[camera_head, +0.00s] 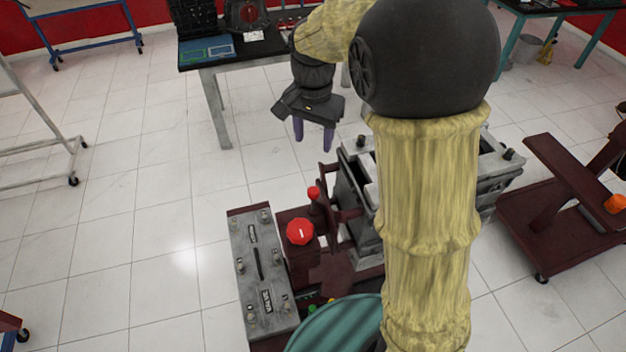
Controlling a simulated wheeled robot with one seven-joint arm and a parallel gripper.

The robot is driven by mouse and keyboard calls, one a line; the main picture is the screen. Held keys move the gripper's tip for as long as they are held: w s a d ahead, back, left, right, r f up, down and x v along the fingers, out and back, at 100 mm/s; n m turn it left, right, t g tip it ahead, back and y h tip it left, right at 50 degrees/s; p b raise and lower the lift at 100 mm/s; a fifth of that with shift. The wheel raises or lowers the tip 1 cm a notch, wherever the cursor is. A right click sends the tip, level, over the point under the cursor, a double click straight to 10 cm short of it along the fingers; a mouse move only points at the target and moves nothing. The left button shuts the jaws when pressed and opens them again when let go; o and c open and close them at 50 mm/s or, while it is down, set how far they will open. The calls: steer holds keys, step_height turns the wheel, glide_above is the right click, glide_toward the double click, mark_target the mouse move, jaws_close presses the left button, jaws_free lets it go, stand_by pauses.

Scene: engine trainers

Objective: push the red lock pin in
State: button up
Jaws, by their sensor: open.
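My gripper (314,145) hangs at the upper middle, its two purple fingers pointing down, apart and empty. Below it, on the dark red engine trainer, is a small red knob (314,192) on a short post. A larger red eight-sided knob (300,231) with a white mark sits on a dark red box just below and left of it. I cannot tell for sure which of these is the lock pin, nor how far in either one is. My gripper is above both, touching neither.
A grey panel (262,268) with fittings lies left of the red knobs. A grey metal block (358,190) stands right of them, partly hidden by my arm. A dark-topped bench (215,102) stands behind. A dark red wheeled stand (560,215) is at right.

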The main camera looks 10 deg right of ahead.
mark_target(314, 190)
stand_by(0.3)
step_height(314, 190, down, 17)
steer(key=p, duration=0.4)
steer(key=shift+f, duration=0.2)
steer(key=shift+d, duration=0.1)
